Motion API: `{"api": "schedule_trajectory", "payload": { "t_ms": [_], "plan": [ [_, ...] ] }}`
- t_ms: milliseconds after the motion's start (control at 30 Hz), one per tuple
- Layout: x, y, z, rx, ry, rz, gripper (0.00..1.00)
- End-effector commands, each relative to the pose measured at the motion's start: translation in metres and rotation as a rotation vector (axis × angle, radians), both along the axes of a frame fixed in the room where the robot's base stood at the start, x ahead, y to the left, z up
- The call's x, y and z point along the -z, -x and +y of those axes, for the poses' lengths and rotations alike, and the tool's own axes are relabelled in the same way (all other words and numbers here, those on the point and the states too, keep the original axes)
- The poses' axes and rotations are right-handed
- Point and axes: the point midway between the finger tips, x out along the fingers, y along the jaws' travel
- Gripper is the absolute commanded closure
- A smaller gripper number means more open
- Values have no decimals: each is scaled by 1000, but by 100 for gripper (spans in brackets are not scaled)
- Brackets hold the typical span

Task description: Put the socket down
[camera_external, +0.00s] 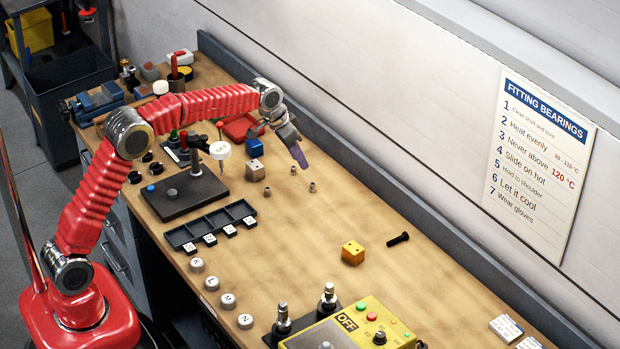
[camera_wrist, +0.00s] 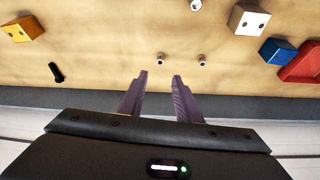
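Two small grey metal pieces that look like sockets stand on the bench top, apart from each other. One socket (camera_external: 312,187) is nearer the back wall and the other (camera_external: 267,192) is to its left. Both show in the wrist view, the first (camera_wrist: 161,58) just beyond the fingertips and the second (camera_wrist: 202,60) to the right. My gripper (camera_external: 303,162) is over the back part of the bench. In the wrist view its two purple fingers (camera_wrist: 160,76) are apart with nothing between them. Neither socket touches the fingers.
A yellow block (camera_external: 352,252) and black bolt (camera_external: 398,239) lie to the right. A grey ledge (camera_external: 400,194) runs along the back. Bench around the sockets is clear.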

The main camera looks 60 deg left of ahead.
Motion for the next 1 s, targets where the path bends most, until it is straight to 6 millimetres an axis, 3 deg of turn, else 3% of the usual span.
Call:
{"api": "schedule_trajectory", "payload": {
  "t_ms": [833, 1000],
  "plan": [
    [-6, 3, 0, 0, 0, 0, 69],
    [-19, 16, -1, -4, 0, -5, 69]
  ]
}}
